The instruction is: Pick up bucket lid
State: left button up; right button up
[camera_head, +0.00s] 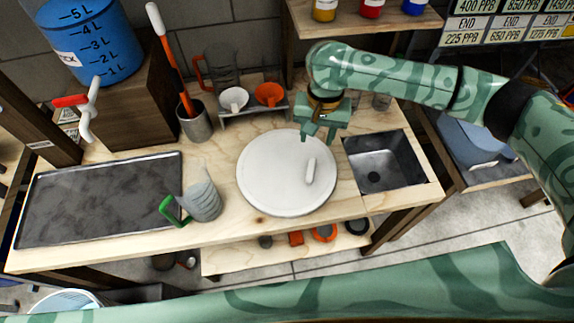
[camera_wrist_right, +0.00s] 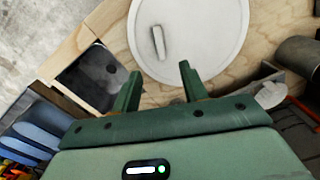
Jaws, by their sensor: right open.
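The bucket lid is a round white disc (camera_head: 270,182) with a raised bar-shaped handle (camera_head: 311,172). It lies flat on the wooden worktop, left of the sink. My right gripper (camera_head: 318,137) is open and empty at the lid's far right edge, and seems to be above it. In the right wrist view the lid (camera_wrist_right: 200,30) and its handle (camera_wrist_right: 158,42) show beyond the two spread fingers (camera_wrist_right: 159,85), with nothing between them. My left gripper is not in view; a green patterned arm link of mine crosses the bottom of the head view.
A sink (camera_head: 384,162) is right of the lid. A measuring jug (camera_head: 203,200) with a green handle and a dark tray (camera_head: 100,198) are on the left. A small rack (camera_head: 252,108) with scoops stands behind. A blue container (camera_head: 88,40) sits on a wooden box.

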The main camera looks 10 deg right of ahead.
jog(key=b, duration=0.5)
send_over(310, 174)
jog(key=d, duration=0.1)
jog(key=shift+m, duration=0.3)
jog(key=f, duration=1.1)
jog(key=shift+w+f, duration=0.1)
jog(key=shift+w, duration=0.25)
jog(key=f+b, duration=0.2)
jog(key=f, duration=0.1)
jog(key=a+f+b, duration=0.1)
jog(key=f, duration=0.1)
jog(key=shift+s+f, duration=0.2)
jog(key=shift+s, duration=0.15)
jog(key=shift+r, duration=0.1)
jog(key=shift+c, duration=0.3)
grip_shut()
